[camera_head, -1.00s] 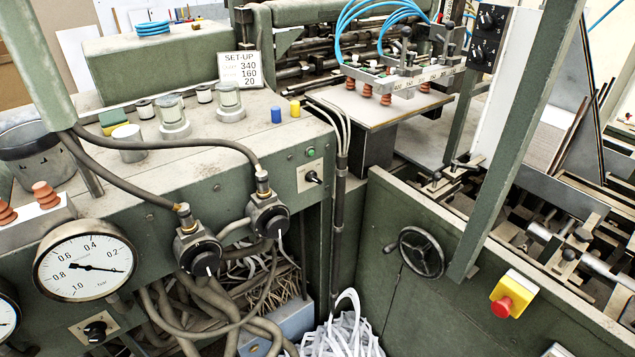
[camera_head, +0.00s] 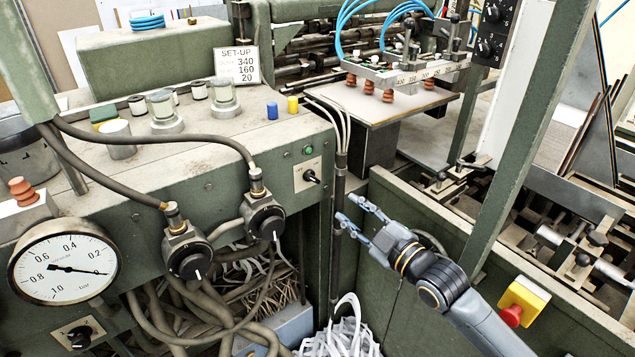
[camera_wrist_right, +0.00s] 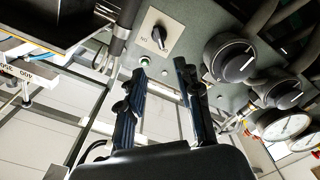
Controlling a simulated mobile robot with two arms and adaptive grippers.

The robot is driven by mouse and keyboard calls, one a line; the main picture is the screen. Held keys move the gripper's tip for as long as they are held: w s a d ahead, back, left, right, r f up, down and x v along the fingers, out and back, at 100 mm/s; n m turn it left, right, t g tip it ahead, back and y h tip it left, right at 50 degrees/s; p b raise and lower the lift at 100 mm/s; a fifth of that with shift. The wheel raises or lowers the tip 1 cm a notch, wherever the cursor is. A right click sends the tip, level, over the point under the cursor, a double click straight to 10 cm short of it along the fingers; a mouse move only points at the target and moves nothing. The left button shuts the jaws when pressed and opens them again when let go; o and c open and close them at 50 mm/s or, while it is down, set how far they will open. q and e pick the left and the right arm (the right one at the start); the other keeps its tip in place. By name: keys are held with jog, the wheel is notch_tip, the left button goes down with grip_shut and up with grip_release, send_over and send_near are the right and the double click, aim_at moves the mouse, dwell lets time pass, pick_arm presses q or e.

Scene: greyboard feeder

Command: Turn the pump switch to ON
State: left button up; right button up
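A black rotary switch (camera_head: 310,176) sits on a pale plate on the green cabinet's front, below a small green lamp (camera_head: 308,150). The switch also shows in the right wrist view (camera_wrist_right: 158,38), beyond the fingertips. A second, similar switch (camera_head: 78,337) is at the lower left, below the gauge; I cannot tell from labels which is the pump's. My right gripper (camera_head: 350,210) is open and empty, right of and slightly below the switch by the lamp, apart from it. Its two fingers point towards the panel (camera_wrist_right: 159,68). My left gripper is out of view.
A vertical pipe (camera_head: 340,215) runs close by the right gripper's fingertips. Two black regulators (camera_head: 265,222) with hoses hang left of the switch. A pressure gauge (camera_head: 64,270) is at the left. A red emergency button (camera_head: 511,316) on yellow sits at the right.

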aim_at(314, 180)
jog(key=p+x, duration=0.2)
jog(key=x, duration=1.1)
jog(key=shift+w+a, duration=0.15)
grip_shut()
